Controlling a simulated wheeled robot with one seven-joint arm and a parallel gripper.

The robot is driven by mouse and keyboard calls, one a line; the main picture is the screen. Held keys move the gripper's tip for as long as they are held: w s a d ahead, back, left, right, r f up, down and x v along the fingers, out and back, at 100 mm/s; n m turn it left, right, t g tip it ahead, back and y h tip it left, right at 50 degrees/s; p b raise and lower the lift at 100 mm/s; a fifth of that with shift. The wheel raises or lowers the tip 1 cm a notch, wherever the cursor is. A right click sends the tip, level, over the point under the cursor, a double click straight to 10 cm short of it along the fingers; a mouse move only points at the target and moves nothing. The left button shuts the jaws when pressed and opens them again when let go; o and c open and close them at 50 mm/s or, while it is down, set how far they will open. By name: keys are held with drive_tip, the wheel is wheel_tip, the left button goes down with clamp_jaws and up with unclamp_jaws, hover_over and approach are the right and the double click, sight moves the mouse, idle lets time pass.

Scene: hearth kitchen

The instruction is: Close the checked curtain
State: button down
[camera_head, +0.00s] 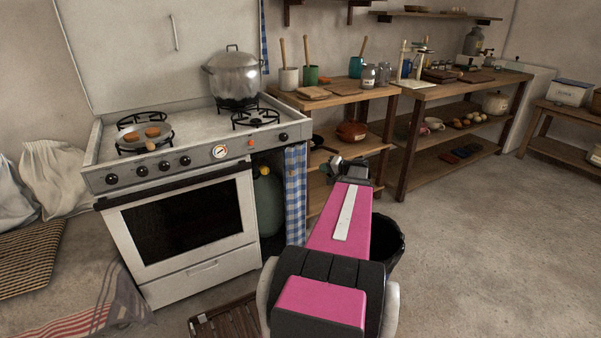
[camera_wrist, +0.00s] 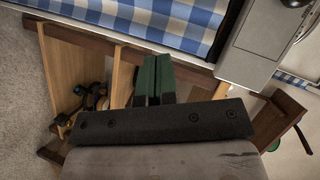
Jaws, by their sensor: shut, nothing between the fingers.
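The blue-and-white checked curtain (camera_head: 296,190) hangs bunched in a narrow strip at the right side of the opening beside the stove. The opening to its left is uncovered and shows a green gas cylinder (camera_head: 268,200). In the wrist view the checked cloth (camera_wrist: 150,18) spans the top, beyond the fingers. My gripper (camera_head: 346,168) is in front and to the right of the curtain in the head view. Its green fingers (camera_wrist: 152,78) are together and empty in the wrist view. I cannot tell whether they touch the cloth.
The white stove (camera_head: 190,220) stands left of the opening, with a pot (camera_head: 234,76) and a pan (camera_head: 145,136) on top. A wooden shelf unit (camera_head: 340,95) stands right of the curtain. A black bin (camera_head: 398,240) is partly behind my arm. Floor at right is clear.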

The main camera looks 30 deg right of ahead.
approach(299, 171)
drive_tip(key=w+a+r, duration=0.2)
drive_tip(key=w, duration=0.1)
drive_tip(key=a, duration=0.1)
drive_tip(key=a+f, duration=0.1)
drive_tip(key=a, duration=0.1)
drive_tip(key=shift+w+a+f, duration=0.35)
drive_tip(key=shift+a+f, duration=0.1)
drive_tip(key=shift+a, duration=0.15)
drive_tip(key=shift+a, duration=0.1)
drive_tip(key=a, duration=1.6)
drive_tip(key=shift+s+a, duration=0.3)
drive_tip(key=shift+a, duration=0.1)
